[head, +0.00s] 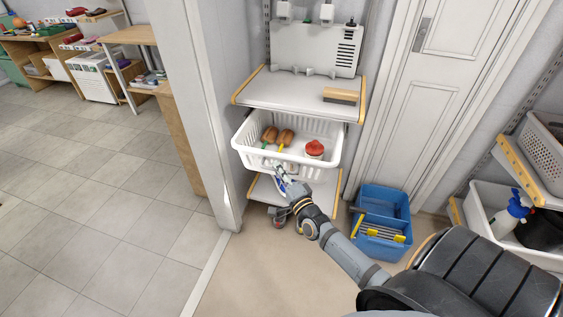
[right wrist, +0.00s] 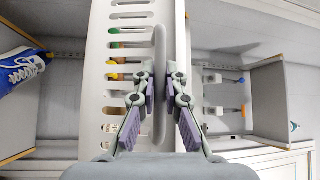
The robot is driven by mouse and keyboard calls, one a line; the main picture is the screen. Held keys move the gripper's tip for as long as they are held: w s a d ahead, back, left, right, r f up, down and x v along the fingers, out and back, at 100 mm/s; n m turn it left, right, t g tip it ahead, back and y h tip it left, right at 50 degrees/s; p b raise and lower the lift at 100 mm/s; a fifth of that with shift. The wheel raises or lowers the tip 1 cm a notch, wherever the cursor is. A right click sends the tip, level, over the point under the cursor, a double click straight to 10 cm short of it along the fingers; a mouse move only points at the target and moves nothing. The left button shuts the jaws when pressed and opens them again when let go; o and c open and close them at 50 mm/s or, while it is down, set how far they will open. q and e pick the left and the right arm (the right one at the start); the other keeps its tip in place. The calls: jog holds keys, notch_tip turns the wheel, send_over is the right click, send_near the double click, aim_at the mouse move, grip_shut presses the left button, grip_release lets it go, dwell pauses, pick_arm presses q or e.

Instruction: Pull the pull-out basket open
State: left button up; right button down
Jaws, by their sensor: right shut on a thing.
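The white pull-out basket (head: 246,154) hangs on the shelf rack below a grey shelf. Its interior shows from above, with brown-headed brushes (head: 285,137) and a red-topped item (head: 314,149) inside. My right gripper (head: 279,174) is at the basket's front wall. In the right wrist view, the fingers (right wrist: 160,88) are closed around a pale handle bar (right wrist: 160,60) beside the slotted basket front (right wrist: 118,50). The gripper covers part of that front in the head view. My left gripper is not in view.
A grey shelf (head: 298,92) with a wooden brush (head: 341,96) is above the basket. A lower shelf (head: 262,192) is beneath it. A blue crate (head: 383,213) stands on the floor to the right. Open floor (head: 245,265) lies in front.

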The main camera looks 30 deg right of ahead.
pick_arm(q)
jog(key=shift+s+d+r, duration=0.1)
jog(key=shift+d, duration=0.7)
pick_arm(e)
jog(key=s+a, duration=0.3)
jog(key=shift+a, duration=0.15)
jog(key=c, duration=1.4)
grip_release()
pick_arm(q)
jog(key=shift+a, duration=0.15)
pick_arm(e)
jog(key=s+f, duration=0.1)
jog(key=s, duration=1)
jog(key=shift+s+a+f, duration=0.3)
jog(key=shift+s+a, duration=0.1)
